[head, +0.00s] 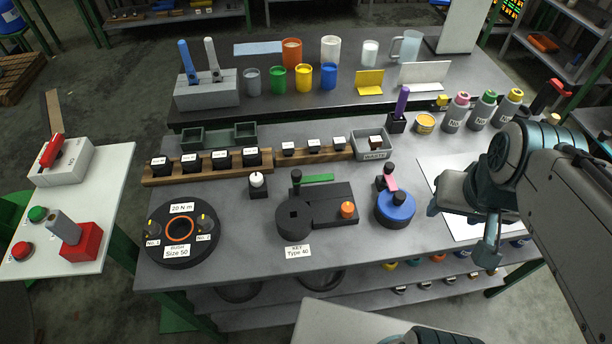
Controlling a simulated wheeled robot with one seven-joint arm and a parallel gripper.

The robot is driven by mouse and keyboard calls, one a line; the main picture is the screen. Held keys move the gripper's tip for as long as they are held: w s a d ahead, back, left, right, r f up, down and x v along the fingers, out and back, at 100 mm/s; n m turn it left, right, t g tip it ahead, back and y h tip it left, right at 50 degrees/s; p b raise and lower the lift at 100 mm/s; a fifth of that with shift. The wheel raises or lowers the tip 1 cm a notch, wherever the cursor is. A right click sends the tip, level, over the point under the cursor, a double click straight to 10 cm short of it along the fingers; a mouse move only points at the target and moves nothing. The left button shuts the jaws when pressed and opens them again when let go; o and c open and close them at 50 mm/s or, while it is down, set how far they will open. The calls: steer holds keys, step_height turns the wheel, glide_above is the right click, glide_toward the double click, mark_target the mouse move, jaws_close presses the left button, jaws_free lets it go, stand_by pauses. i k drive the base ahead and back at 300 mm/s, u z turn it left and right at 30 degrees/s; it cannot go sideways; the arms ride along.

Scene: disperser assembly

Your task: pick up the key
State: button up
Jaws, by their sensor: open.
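A white label reading "KEY Type 40" (298,252) lies on the grey table in front of a dark fixture (294,220). The fixture has a round end with a square hole, and a flat block with an orange knob (348,209). A green bar with a black knob (316,180) lies along its back edge. I cannot tell which of these parts is the key. My gripper (460,238) is open and empty, above a white sheet (446,178) at the table's right side. It is well to the right of the fixture.
A blue round part with a pink piece (395,207) stands between the fixture and my gripper. A black ring fixture (184,234) is at left. Wooden racks (185,171), a grey bin (372,147) and bottles (484,110) stand behind.

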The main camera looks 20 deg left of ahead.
mark_target(314, 145)
steer(key=z, duration=0.05)
steer(key=k, duration=0.5)
steer(key=u, duration=0.7)
steer(key=i, duration=0.45)
steer(key=u, duration=0.1)
